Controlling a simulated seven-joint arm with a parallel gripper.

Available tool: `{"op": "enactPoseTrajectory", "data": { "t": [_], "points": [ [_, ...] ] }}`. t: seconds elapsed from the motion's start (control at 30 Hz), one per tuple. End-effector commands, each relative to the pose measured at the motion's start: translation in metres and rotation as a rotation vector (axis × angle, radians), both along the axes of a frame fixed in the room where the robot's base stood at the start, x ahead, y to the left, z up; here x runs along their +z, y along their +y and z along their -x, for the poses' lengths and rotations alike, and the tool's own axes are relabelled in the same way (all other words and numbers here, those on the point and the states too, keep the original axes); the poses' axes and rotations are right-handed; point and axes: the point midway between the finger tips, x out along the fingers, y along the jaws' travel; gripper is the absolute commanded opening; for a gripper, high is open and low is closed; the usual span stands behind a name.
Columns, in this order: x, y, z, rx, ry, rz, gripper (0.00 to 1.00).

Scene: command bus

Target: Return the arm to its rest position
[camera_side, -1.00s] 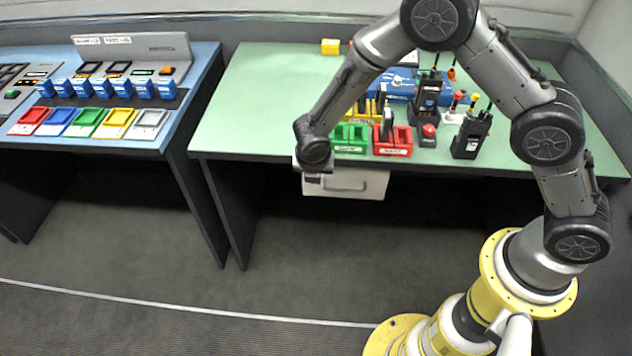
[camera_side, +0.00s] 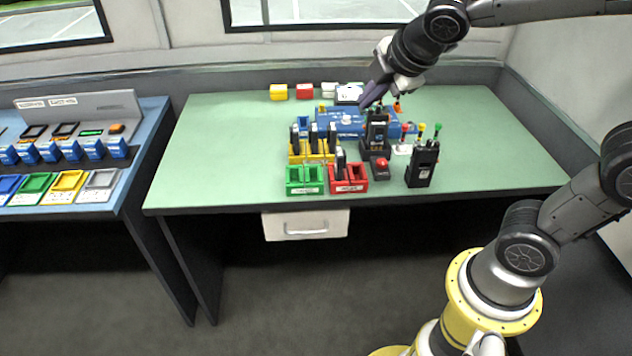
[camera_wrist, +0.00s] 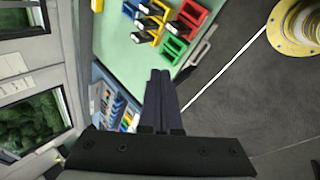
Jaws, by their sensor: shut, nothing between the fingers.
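My gripper (camera_side: 369,99) is in the upper right of the side view, over the back part of the green table. Its dark fingers point down and to the left. In the wrist view my gripper (camera_wrist: 160,76) shows its two fingers side by side and pressed together, with nothing between them. It appears to be in the air above the table, near the black handset in its stand (camera_side: 376,135). Its exact height above the things below cannot be told.
The green table (camera_side: 220,150) holds a green bin (camera_side: 305,180), a red bin (camera_side: 348,179), a yellow rack (camera_side: 313,152), a blue box (camera_side: 345,120) and a black radio (camera_side: 421,165). A white drawer (camera_side: 305,225) hangs below. The table's left part is clear. A blue console desk (camera_side: 150,120) stands left.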

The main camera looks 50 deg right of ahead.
Motion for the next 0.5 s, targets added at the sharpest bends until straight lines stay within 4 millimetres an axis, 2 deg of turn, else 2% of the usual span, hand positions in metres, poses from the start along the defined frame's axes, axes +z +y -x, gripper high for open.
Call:
{"op": "enactPoseTrajectory", "data": {
  "t": [0.03, 0.2, 0.4, 0.5],
  "points": [
    [0.008, -0.005, 0.022, -0.086, -0.036, -0.068, 0.00],
    [0.010, -0.007, 0.083, -0.352, -0.104, -0.308, 0.00],
    [-0.011, 0.007, 0.140, -0.659, -0.107, -0.599, 0.00],
    [-0.026, 0.017, 0.154, -0.789, -0.058, -0.698, 0.00]
  ]
}}
